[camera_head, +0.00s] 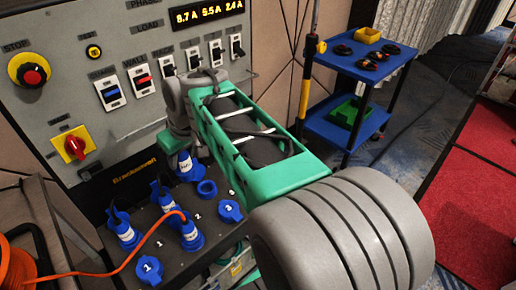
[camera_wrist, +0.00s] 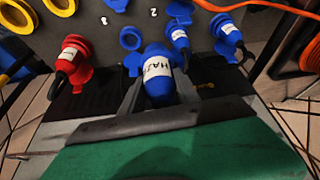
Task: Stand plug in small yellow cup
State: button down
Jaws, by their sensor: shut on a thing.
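My gripper (camera_head: 179,150) is over the sloping socket panel and shut on a blue plug with a white label (camera_head: 186,166). In the wrist view the plug (camera_wrist: 158,72) sits between the two dark fingers of my gripper (camera_wrist: 159,92). An open blue socket (camera_head: 207,188) is close beside the plug; it also shows in the wrist view (camera_wrist: 131,38). I cannot tell whether the plug touches the panel. A small yellow open container (camera_head: 367,35) stands on the top shelf of the blue cart at the back right. It may be the yellow cup.
Other blue plugs (camera_head: 124,233) stand in the panel, one with an orange cable (camera_head: 150,236). A red plug (camera_wrist: 72,55) and yellow sockets (camera_wrist: 16,16) show in the wrist view. The blue cart (camera_head: 345,62) also carries several dark round items. Floor is clear beside it.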

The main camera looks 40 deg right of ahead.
jog(key=s+d+f+n+y+p, duration=0.1)
jog(key=s+d+f+n+p, duration=0.15)
jog(key=d, duration=0.45)
jog(key=s+d+f+n+g+p, duration=0.15)
jog(key=d+f, duration=0.25)
jog(key=d, duration=0.4)
jog(key=s+d+f+n+t+y+p, duration=0.1)
jog(key=s+d+f+n, duration=0.15)
jog(key=d, duration=0.45)
notch_tip(320, 180, down, 6)
jog(key=b, duration=0.4)
jog(key=shift+s+g+b, duration=0.35)
jog(key=shift+s+b, duration=0.05)
jog(key=shift+f+m+b, duration=0.25)
jog(key=shift+f+b, duration=1.25)
jog(key=shift+f, duration=0.25)
jog(key=c, duration=0.8)
grip_release()
jog(key=shift+o, duration=0.3)
jog(key=o, duration=0.3)
jog(key=shift+o, duration=0.2)
